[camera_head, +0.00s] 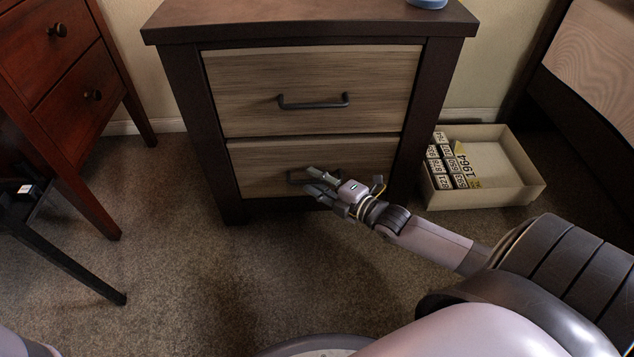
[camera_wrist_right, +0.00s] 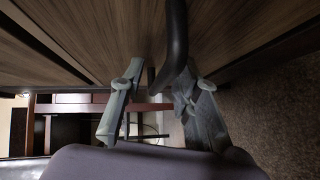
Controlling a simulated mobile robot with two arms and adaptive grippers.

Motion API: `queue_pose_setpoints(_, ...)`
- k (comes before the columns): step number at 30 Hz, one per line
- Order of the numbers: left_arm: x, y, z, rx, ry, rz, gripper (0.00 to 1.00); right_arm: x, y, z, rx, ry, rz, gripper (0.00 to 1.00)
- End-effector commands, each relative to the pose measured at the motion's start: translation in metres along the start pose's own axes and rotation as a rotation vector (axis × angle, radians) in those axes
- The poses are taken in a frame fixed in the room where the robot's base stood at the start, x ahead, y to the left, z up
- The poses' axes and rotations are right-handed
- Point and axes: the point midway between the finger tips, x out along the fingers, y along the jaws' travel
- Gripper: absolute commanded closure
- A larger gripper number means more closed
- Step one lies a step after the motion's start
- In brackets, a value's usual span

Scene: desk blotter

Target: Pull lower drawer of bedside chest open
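The bedside chest (camera_head: 183,110) has a dark brown frame and two wood-grain drawers. The lower drawer (camera_head: 255,160) looks shut, below the upper drawer (camera_head: 300,70). My right gripper (camera_head: 318,182) is at the lower drawer's dark handle (camera_head: 292,177) and hides much of it. In the right wrist view the handle (camera_wrist_right: 176,40) is a dark curved bar, running down between the two spread fingers (camera_wrist_right: 158,88), nearer the right-hand one. The fingers look open, with no clear grip on the bar. My left gripper is not in view.
A tan open box (camera_head: 510,165) with several small number blocks stands on the carpet right of the chest. A reddish wooden desk (camera_head: 70,95) stands at the left. The carpet (camera_head: 180,250) before the chest is clear apart from my own arm and base.

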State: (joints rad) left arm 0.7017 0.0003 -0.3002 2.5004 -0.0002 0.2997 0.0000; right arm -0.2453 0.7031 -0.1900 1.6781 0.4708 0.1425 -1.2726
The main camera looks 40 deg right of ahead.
Motion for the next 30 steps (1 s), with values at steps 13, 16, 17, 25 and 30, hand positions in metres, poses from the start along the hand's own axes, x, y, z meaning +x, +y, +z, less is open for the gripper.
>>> queue_pose_setpoints(13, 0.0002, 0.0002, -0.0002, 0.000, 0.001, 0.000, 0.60, -0.0004, -0.0003, -0.0001, 0.001, 0.000, 0.000, 0.94)
queue_pose_setpoints(16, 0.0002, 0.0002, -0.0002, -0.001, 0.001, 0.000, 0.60, -0.0005, -0.0003, -0.0001, 0.001, 0.000, 0.000, 1.00)
queue_pose_setpoints(17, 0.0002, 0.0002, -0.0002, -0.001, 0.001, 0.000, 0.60, -0.0005, -0.0003, -0.0001, 0.001, 0.000, 0.000, 1.00)
queue_pose_setpoints(25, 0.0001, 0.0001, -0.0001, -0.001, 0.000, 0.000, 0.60, -0.0005, -0.0004, -0.0001, 0.001, 0.000, 0.000, 1.00)
queue_pose_setpoints(30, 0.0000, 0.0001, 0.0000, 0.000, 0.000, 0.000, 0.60, -0.0005, -0.0004, -0.0001, 0.002, 0.000, 0.000, 1.00)
